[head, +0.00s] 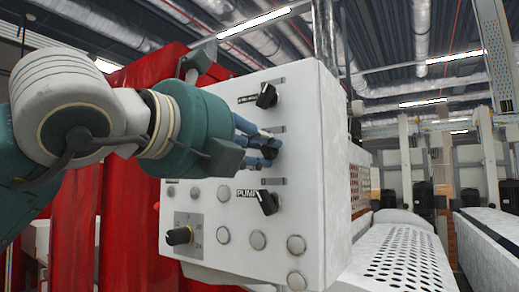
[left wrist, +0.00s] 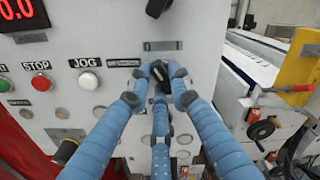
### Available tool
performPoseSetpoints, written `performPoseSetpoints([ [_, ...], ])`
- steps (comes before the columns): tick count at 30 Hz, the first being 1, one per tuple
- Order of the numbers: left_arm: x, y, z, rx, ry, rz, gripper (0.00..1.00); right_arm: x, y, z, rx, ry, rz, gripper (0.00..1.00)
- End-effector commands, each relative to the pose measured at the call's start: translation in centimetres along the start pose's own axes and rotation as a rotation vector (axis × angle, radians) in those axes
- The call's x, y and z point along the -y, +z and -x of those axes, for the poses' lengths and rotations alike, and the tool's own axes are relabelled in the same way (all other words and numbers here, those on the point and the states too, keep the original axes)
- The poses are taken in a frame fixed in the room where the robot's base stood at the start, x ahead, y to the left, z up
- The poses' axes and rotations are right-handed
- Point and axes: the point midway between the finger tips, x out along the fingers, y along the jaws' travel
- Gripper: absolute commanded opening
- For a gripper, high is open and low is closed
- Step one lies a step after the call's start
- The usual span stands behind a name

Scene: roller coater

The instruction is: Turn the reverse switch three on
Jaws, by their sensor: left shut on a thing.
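A white control panel (head: 310,150) carries a column of black rotary switches. The upper switch (head: 266,95) and the lower switch (head: 268,202), beside the word PUMP, are in plain sight in the head view. My left gripper (head: 268,150) is at the middle switch between them and mostly hides it there. In the left wrist view, the blue fingers of my left gripper (left wrist: 160,78) are closed around this middle switch (left wrist: 158,90), whose black top shows between the fingertips. I cannot read which switch is reverse switch three. My right gripper is not in view.
A red STOP button (left wrist: 41,82), a white JOG button (left wrist: 87,79) and a red display (left wrist: 18,12) are left of the fingers. Another black knob (head: 179,236) sits low on the panel. A perforated cover (head: 400,262) lies to the right.

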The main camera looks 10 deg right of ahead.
Motion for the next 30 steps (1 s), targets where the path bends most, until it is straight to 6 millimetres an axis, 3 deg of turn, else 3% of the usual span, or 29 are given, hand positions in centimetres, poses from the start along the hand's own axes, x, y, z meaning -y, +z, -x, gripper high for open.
performPoseSetpoints([
  [11, -0.1, -0.2, 0.0, 0.001, 0.001, -0.196, 0.00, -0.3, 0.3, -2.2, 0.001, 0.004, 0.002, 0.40],
  [30, 0.1, 0.3, 0.0, 0.002, 0.001, -0.780, 0.00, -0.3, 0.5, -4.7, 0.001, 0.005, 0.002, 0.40],
])
